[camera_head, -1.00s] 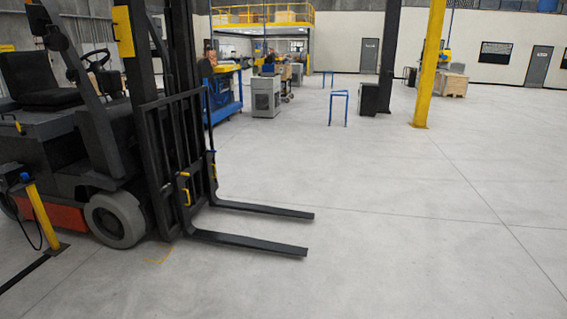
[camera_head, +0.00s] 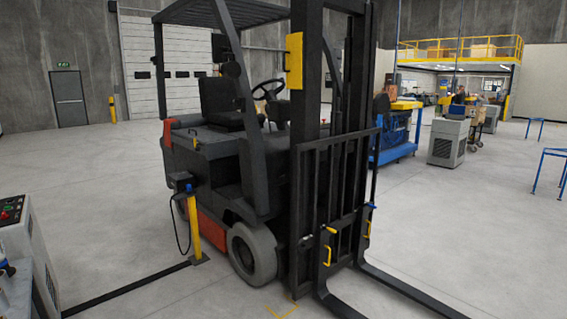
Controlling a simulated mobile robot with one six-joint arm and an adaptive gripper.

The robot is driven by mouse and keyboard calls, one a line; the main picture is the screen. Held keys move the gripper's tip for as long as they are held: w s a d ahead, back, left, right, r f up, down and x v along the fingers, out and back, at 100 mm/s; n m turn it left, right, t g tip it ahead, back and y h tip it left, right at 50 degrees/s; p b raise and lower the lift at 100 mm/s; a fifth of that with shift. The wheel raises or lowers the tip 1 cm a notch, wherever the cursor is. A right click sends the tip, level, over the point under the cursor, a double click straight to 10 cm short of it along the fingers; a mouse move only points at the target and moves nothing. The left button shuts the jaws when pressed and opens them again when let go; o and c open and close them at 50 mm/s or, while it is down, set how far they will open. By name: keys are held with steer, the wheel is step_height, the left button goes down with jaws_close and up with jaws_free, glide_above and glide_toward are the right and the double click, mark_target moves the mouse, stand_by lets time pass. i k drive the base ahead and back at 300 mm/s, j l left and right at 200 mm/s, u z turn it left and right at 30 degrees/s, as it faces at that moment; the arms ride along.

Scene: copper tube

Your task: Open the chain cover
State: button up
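No chain cover that I can clearly make out shows in the head view. A black and orange forklift (camera_head: 232,165) stands in the middle, its mast upright and its two forks (camera_head: 400,288) low at the floor, pointing to the lower right. A yellow panel (camera_head: 294,61) is on the mast. Small yellow handles (camera_head: 328,255) are on the load backrest (camera_head: 335,190). Whether any of these belongs to a chain cover, I cannot tell. My gripper is not in view.
A yellow post (camera_head: 194,232) with a dark box and cable stands beside the forklift. A grey cabinet with a control panel (camera_head: 14,212) is at the left edge. Blue workbenches (camera_head: 398,150) and a grey machine (camera_head: 447,142) stand behind at right. Open floor (camera_head: 100,180) lies at left.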

mark_target(294, 41)
steer(key=i+j, duration=0.4)
steer(key=i, duration=0.15)
steer(key=i+j, duration=0.4)
steer(key=i, duration=0.15)
steer(key=i+j, duration=0.1)
steer(key=i, duration=0.55)
steer(key=i+j, duration=0.1)
steer(key=i, duration=0.5)
steer(key=j+u, duration=0.05)
